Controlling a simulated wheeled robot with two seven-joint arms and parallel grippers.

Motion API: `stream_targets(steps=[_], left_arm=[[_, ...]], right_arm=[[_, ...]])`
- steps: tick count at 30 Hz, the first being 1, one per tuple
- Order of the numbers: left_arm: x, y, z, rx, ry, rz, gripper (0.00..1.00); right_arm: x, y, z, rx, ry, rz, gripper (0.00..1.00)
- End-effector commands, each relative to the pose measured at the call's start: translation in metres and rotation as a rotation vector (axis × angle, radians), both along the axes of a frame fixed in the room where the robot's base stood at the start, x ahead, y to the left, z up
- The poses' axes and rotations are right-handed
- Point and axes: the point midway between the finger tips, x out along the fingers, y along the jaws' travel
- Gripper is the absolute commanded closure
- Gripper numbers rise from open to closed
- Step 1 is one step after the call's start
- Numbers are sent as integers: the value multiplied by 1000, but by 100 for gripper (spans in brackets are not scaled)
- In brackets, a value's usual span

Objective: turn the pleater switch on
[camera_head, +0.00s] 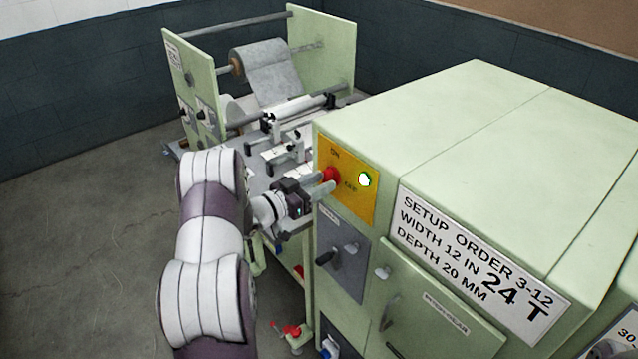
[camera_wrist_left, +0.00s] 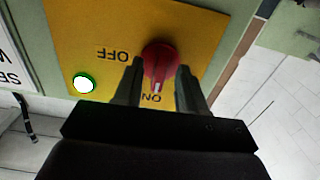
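The pleater switch is a red rotary knob (camera_head: 331,175) on a yellow plate (camera_head: 360,199) marked ON and OFF, at the near corner of the green machine. In the left wrist view the knob (camera_wrist_left: 160,62) has its white mark toward the word ON. A round lamp (camera_head: 364,180) beside it glows green and also shows lit in the wrist view (camera_wrist_left: 84,83). My left gripper (camera_head: 322,184) is at the knob, its fingers apart, one on each side of it in the wrist view (camera_wrist_left: 160,78). I see no clear grip on the knob. My right gripper is not in view.
Below the yellow plate is a grey panel with a black handle (camera_head: 330,257). A setup order sign (camera_head: 480,262) is on the machine's side. Behind is a stand with a filter roll (camera_head: 270,70). The floor at left is clear.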

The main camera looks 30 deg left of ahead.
Motion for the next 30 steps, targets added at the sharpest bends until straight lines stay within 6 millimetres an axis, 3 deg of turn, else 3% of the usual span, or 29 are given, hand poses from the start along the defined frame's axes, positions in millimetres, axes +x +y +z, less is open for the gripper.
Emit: stream_targets(steps=[8,21,25,30], left_arm=[[-5,3,0,2,-3,1,60],[-102,44,-2,2,-4,5,60],[-116,49,0,1,-4,2,60],[-120,50,1,1,-3,1,60]], right_arm=[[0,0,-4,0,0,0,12],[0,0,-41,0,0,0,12],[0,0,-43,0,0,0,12],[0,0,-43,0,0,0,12]])
